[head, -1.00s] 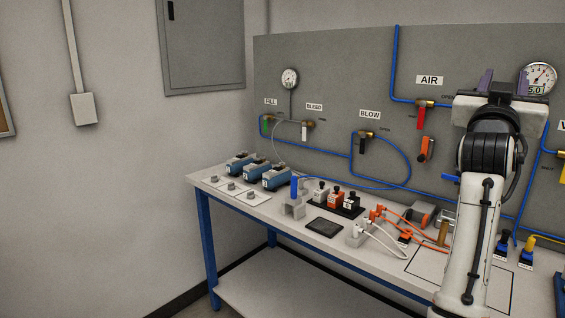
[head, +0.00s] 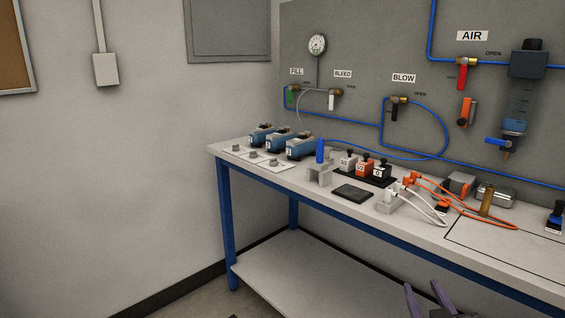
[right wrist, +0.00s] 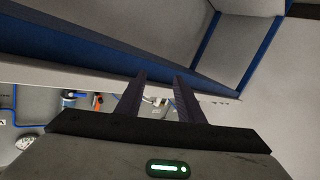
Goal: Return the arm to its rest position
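My right gripper (head: 425,290) shows at the bottom edge of the head view, in front of the bench. The rest of my right arm is out of the head view. My left arm and gripper are not in view.
The workbench (head: 285,181) with blue legs is behind the gripper. It carries blue devices (head: 300,147), small blocks and cables. A grey panel (head: 350,60) with valves and blue hoses stands behind it. The lower shelf (head: 300,265) looks clear.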

